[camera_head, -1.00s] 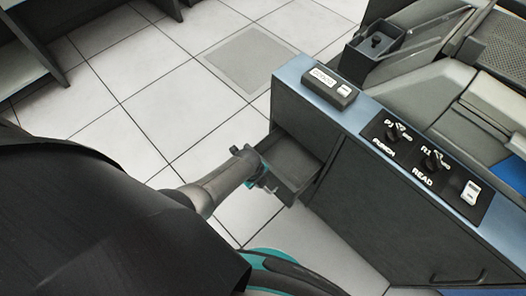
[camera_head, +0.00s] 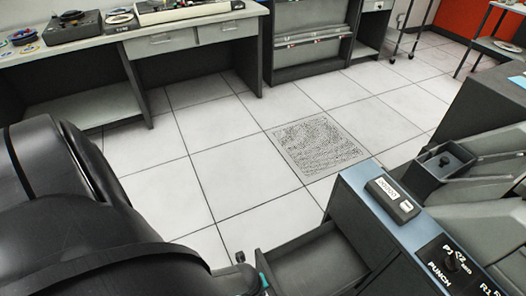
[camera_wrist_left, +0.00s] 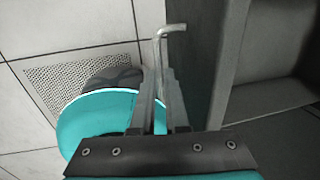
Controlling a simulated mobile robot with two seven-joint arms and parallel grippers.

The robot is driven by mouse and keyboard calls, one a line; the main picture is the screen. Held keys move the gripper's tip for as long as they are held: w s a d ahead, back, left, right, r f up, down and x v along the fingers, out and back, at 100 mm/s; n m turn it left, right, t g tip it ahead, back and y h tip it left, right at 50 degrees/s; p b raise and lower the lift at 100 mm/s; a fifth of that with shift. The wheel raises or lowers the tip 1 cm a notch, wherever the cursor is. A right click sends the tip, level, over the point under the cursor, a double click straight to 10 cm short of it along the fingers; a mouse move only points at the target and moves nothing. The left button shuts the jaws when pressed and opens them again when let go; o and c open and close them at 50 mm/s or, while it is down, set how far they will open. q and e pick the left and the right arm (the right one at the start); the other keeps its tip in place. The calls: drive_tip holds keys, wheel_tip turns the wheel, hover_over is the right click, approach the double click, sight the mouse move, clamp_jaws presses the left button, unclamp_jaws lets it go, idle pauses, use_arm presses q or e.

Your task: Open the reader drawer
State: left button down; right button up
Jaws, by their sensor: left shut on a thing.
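The reader drawer (camera_head: 312,264) is a dark grey open-topped box, pulled out from the side of the dark cabinet with the blue top edge, at the bottom of the head view. Its empty inside shows, and its near part is cut off by the frame. In the left wrist view, the drawer front (camera_wrist_left: 208,60) stands just right of the fingers. My left gripper (camera_wrist_left: 166,92) is shut on the drawer's thin metal handle (camera_wrist_left: 172,28), whose bent end sticks out past the fingers. In the head view, only a small part of this gripper shows at the drawer's outer end. My right gripper is out of view.
Free tiled floor with a perforated tile (camera_head: 316,145) lies beyond the drawer. A desk (camera_head: 170,40) stands at the back left.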

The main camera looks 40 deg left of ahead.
use_arm(q)
drive_tip(key=shift+s+a, duration=0.1)
drive_tip(key=shift+a, duration=0.05)
drive_tip(key=c, duration=0.9)
unclamp_jaws()
drive_tip(key=r+p, duration=0.3)
drive_tip(key=r, duration=0.2)
drive_tip(key=s+r+p, duration=0.1)
drive_tip(key=r+p, duration=0.2)
drive_tip(key=r, duration=0.2)
drive_tip(key=s+r+p, duration=0.1)
drive_tip(key=r+p, duration=0.2)
drive_tip(key=r, duration=0.2)
drive_tip(key=shift+s+a, duration=0.25)
drive_tip(key=shift+a, duration=0.1)
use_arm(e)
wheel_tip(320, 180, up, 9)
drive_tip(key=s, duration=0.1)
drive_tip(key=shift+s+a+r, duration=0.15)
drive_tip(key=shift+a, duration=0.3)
use_arm(q)
drive_tip(key=shift+f, duration=0.15)
